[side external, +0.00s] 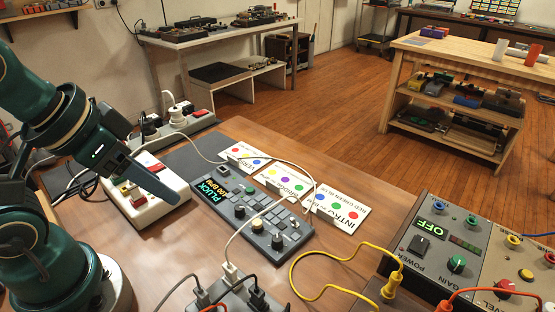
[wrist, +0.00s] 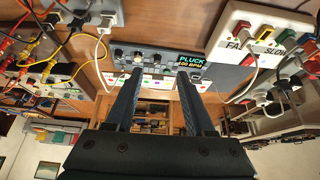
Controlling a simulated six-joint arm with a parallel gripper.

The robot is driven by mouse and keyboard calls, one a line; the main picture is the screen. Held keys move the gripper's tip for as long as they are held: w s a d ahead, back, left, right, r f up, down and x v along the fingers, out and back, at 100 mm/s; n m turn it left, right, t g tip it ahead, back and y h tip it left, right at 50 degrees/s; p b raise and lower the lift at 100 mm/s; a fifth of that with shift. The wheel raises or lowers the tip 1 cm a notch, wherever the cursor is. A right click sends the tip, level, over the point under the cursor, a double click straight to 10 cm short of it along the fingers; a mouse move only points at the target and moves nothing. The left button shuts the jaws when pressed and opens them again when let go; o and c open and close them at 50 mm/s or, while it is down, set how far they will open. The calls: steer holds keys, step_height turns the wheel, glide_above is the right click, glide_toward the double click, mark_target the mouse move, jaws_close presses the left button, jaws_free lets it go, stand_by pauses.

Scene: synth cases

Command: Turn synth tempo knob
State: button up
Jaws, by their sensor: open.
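The grey synth (side external: 232,214) lies on the wooden table with its lit display (side external: 216,192) reading PLUCK and 100 BPM. It has several knobs, including a cream-topped knob (side external: 257,225) and a dark knob (side external: 277,242); I cannot tell which one is tempo. The synth also shows upside down in the wrist view (wrist: 160,56), with its display (wrist: 191,62) near the right finger. My gripper (wrist: 160,74) is open and empty, its fingers apart. In the side external view my gripper (side external: 165,190) hangs left of the synth, in front of a white box, not touching the synth.
The white box (side external: 175,200) with coloured switches stands left of the synth; its labels read FA and SLOW in the wrist view (wrist: 262,40). Label cards (side external: 340,211) lie behind the synth. Cables and plugs (side external: 230,270) crowd the front. A power unit (side external: 440,250) reading OFF stands right.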

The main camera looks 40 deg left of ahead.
stand_by(0.6)
steer(key=w+r+n, duration=0.3)
steer(key=w+n, duration=0.1)
steer(key=n+g, duration=0.3)
steer(key=g, duration=0.3)
glide_above(257, 222)
steer(key=f, duration=1.1)
steer(key=shift+w, duration=0.25)
steer(key=shift+s+f, duration=0.15)
steer(key=shift+f, duration=0.2)
steer(key=shift+s+f, duration=0.1)
steer(key=shift+f, duration=2.4)
